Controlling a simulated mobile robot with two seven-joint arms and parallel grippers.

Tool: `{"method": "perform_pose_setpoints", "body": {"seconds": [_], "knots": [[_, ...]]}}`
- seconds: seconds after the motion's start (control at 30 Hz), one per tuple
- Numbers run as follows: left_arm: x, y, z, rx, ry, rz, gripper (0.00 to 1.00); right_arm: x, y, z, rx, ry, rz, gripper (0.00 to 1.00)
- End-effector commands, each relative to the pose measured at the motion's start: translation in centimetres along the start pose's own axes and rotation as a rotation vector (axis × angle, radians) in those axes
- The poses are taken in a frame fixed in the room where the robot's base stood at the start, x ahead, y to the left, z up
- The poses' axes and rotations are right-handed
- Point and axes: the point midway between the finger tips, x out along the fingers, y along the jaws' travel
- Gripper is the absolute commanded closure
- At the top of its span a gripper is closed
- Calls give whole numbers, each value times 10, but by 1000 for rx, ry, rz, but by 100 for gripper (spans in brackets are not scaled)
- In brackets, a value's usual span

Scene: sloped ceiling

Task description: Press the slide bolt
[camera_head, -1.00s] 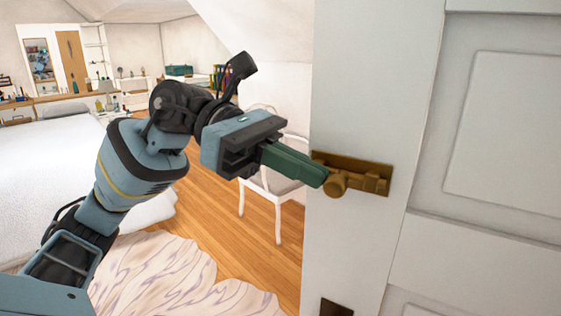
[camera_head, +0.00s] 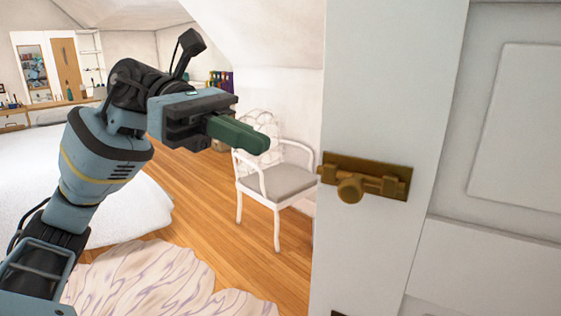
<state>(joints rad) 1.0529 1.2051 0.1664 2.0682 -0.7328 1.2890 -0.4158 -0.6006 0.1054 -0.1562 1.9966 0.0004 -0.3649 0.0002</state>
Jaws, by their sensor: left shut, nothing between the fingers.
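The brass slide bolt (camera_head: 375,178) is mounted on the white door (camera_head: 385,75) at the right of the head view. Its round knob (camera_head: 350,188) sticks out at the plate's lower left part. My left gripper (camera_head: 262,142) has dark green fingers, shut and empty. It is to the left of the bolt and a little higher in the picture, apart from it. My right gripper is not in view.
A white armchair (camera_head: 278,182) with a grey seat stands behind my left gripper. A white bed (camera_head: 115,200) is at the left and a pale patterned rug (camera_head: 170,280) lies on the wooden floor. The space between my gripper and the door is clear.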

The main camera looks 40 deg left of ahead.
Motion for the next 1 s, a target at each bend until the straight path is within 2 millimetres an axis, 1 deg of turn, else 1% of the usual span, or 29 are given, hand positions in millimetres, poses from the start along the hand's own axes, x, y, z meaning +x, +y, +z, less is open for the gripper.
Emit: {"method": "perform_pose_setpoints", "body": {"seconds": [0.03,0.13,0.2,0.33,0.5,1.0], "knots": [[-9,2,-3,-6,1,3,100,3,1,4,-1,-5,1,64],[-25,2,-2,-4,0,3,100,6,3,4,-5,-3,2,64],[-34,1,-1,-4,0,2,100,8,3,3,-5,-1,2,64],[-45,1,0,-2,0,1,100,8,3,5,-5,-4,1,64],[-49,0,0,1,0,0,100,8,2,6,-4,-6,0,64],[-49,0,0,0,0,0,100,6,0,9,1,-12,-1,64]]}}
